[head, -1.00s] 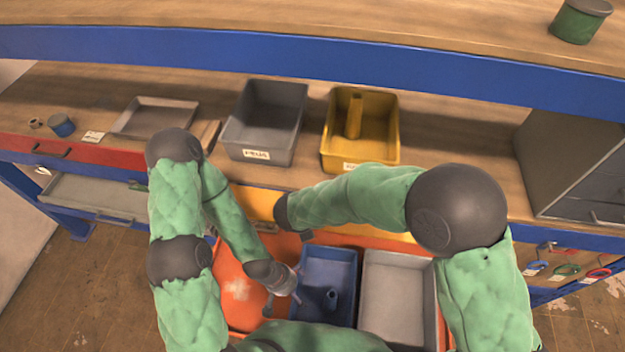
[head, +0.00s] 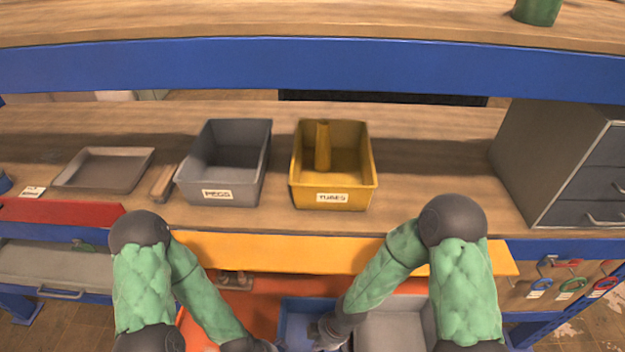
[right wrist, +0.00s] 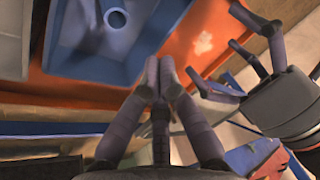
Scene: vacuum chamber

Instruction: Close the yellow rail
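The yellow rail (head: 300,252) is a long yellow-orange strip along the front of the bench, below the worktop edge; my arms cross in front of its ends. I cannot tell how far it stands out. My right gripper is low in front of the bench, by the blue bin; in the right wrist view its fingertips (right wrist: 158,72) are together with nothing seen between them. My left gripper (right wrist: 235,50) shows in the right wrist view with its fingers spread and empty. In the head view it is mostly cut off at the bottom edge.
A grey bin (head: 222,194) labelled PEGS, a yellow bin (head: 333,197) labelled TUBES and a shallow tray (head: 104,170) stand on the worktop. A red front (head: 60,212) is at left, a grey drawer cabinet (head: 545,160) at right. A blue bin (head: 297,312) and grey bin (head: 395,325) sit below.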

